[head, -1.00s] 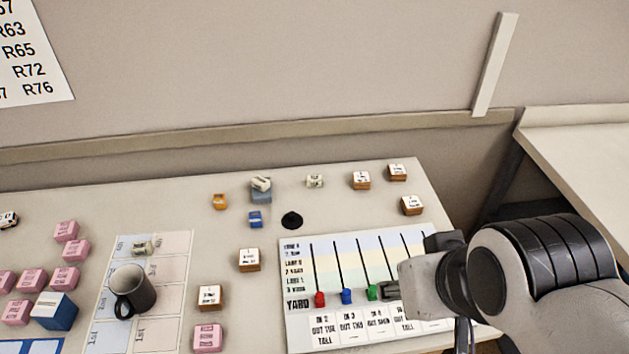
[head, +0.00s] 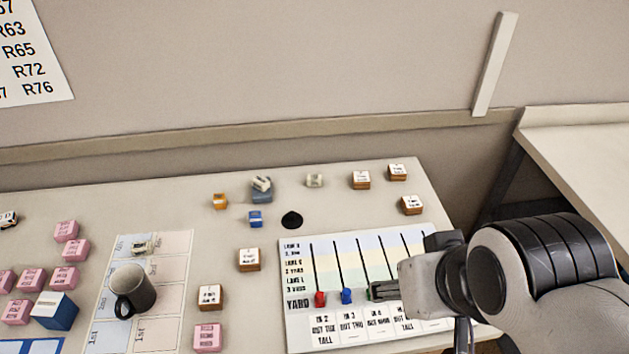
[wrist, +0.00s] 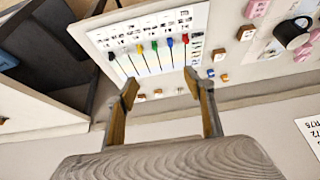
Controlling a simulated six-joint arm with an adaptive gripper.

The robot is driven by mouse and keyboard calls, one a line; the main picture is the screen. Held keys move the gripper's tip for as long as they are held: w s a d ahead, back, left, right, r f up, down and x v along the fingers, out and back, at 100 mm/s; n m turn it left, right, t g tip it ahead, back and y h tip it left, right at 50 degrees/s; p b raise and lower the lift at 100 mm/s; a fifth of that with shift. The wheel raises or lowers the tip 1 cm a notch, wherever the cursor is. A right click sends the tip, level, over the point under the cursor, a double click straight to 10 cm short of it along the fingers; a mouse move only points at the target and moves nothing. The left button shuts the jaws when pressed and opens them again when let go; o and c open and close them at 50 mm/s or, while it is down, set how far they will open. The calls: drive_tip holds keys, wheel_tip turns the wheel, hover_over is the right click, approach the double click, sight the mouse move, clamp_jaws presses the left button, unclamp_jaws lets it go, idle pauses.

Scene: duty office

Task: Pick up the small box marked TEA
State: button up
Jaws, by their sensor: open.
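Several small brown boxes with white, marked tops stand on the table. One is at the back (head: 361,180), one beside it (head: 397,172), one at the right (head: 411,205), and two left of the yard board, upper (head: 249,260) and lower (head: 210,297). Their lettering is too small to read, so I cannot tell which is marked TEA. My gripper (head: 380,290) is over the yard board (head: 300,262), apart from these boxes. In the wrist view my gripper (wrist: 160,84) has its two fingers wide apart with nothing between them.
Coloured sliders, including a red (head: 320,299) and a blue one (head: 347,296), stand on the board near my fingers. A dark mug (head: 138,288) and pink blocks (head: 66,231) are at the left. A black knob-like thing (head: 292,220) is behind the board. A wall closes the back.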

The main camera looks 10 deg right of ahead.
drive_tip(key=w+a+m+t+y, duration=0.1)
drive_tip(key=w+a+m+t, duration=0.15)
drive_tip(key=w+m, duration=1)
drive_tip(key=m+t+h, duration=0.1)
drive_tip(key=m+t, duration=0.3)
drive_tip(key=m, duration=1.4)
hover_over(315, 180)
drive_tip(key=s+a, duration=0.1)
drive_tip(key=s, duration=0.7)
wheel_tip(315, 180, down, 17)
drive_tip(key=w+f+m, duration=0.1)
drive_tip(key=f+m, duration=0.1)
drive_tip(key=w+f+m, duration=0.1)
drive_tip(key=f+m, duration=0.1)
drive_tip(key=f, duration=0.1)
drive_tip(key=w+f+m+t+h, duration=0.1)
drive_tip(key=f+m, duration=0.1)
drive_tip(key=shift+a+f, duration=0.15)
drive_tip(key=shift+w+f+m, duration=0.2)
drive_tip(key=shift+f+m, duration=0.15)
drive_tip(key=shift+f, duration=0.1)
drive_tip(key=shift+x, duration=1.3)
